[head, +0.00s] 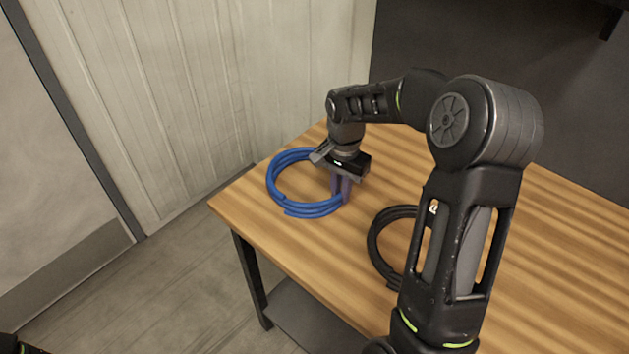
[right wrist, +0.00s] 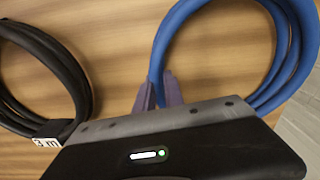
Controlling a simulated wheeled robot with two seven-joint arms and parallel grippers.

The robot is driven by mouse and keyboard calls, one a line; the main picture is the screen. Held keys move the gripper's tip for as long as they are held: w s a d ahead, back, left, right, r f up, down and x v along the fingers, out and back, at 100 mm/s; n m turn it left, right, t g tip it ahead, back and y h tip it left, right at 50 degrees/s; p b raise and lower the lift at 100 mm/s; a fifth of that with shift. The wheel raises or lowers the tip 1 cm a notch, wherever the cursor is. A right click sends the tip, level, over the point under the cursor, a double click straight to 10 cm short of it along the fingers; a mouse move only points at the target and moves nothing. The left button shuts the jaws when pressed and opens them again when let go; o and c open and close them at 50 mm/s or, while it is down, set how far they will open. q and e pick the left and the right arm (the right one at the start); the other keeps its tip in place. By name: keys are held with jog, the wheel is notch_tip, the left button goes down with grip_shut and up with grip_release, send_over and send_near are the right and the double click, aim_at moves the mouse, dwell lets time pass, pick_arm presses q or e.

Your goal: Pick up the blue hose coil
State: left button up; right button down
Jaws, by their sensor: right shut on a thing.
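The blue hose coil (head: 308,209) lies flat at the far left part of the wooden table, near its edge. My right gripper (head: 341,190) points down over the coil's right side, with its fingers shut on the blue strands there. In the right wrist view the purple-grey fingers (right wrist: 160,93) close around one side of the blue coil (right wrist: 288,62). The coil looks level with the table; I cannot see a clear gap under it. My left gripper is not in view.
A black hose coil (head: 377,246) lies nearer on the wooden table (head: 262,232), partly hidden by my right arm. In the right wrist view this black coil (right wrist: 48,75) bears a white "3 m" tag (right wrist: 46,142). A pale panelled wall (head: 200,90) stands behind the table. The table's right side looks clear.

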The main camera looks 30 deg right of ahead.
notch_tip(320, 180, up, 10)
jog(key=shift+r+b, duration=0.1)
jog(key=shift+b, duration=0.45)
dwell(1.8)
